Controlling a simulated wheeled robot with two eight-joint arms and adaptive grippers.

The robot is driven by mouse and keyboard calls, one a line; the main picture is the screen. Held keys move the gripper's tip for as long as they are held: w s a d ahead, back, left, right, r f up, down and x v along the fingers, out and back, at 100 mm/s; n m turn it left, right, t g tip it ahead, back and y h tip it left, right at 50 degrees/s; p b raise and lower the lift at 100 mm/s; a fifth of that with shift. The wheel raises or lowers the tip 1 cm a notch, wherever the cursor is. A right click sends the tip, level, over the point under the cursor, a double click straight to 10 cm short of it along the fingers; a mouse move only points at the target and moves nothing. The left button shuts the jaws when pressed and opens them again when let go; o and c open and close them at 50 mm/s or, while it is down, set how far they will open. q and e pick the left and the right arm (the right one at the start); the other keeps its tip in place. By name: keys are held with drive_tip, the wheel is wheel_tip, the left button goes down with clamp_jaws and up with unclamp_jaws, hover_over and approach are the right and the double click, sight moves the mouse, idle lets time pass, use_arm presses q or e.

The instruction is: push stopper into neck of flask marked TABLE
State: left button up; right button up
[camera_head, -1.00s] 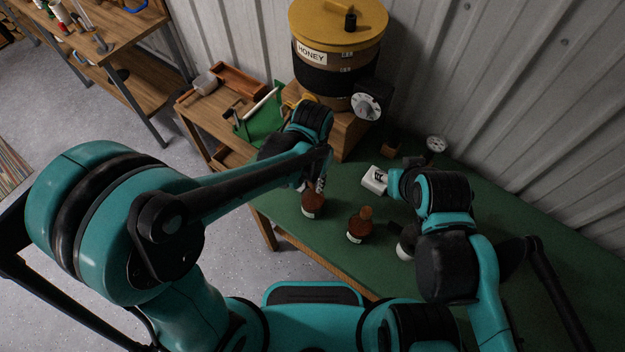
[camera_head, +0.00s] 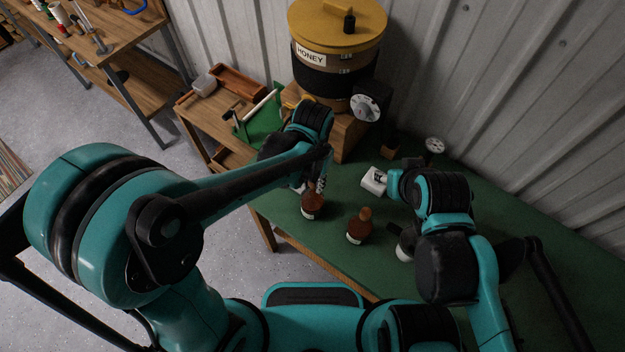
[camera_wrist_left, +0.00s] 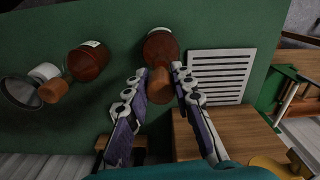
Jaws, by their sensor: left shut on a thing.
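A brown glass flask (camera_head: 311,208) with a pale label stands on the green table near its front edge; it also shows in the left wrist view (camera_wrist_left: 160,46). My left gripper (camera_head: 318,183) is above this flask. In the left wrist view its fingers (camera_wrist_left: 160,88) are shut on a brown stopper (camera_wrist_left: 158,86), which lines up with the flask's neck. How deep the stopper sits is hidden. A second brown flask (camera_head: 357,230) to the right has a cork (camera_head: 365,214) at its top. I cannot read either label. My right gripper's fingers are not clear.
A honey drum (camera_head: 320,75) stands on a wooden box behind my left gripper. My right arm covers the table's right side.

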use_arm(q)
drive_tip(key=shift+f+b, duration=0.85)
drive_tip(key=shift+f, duration=0.05)
idle(0.5)
drive_tip(key=shift+r, duration=0.2)
drive_tip(key=shift+r+p, duration=0.7)
drive_tip(key=shift+r, duration=0.05)
drive_tip(key=shift+s+f, duration=0.1)
idle(0.3)
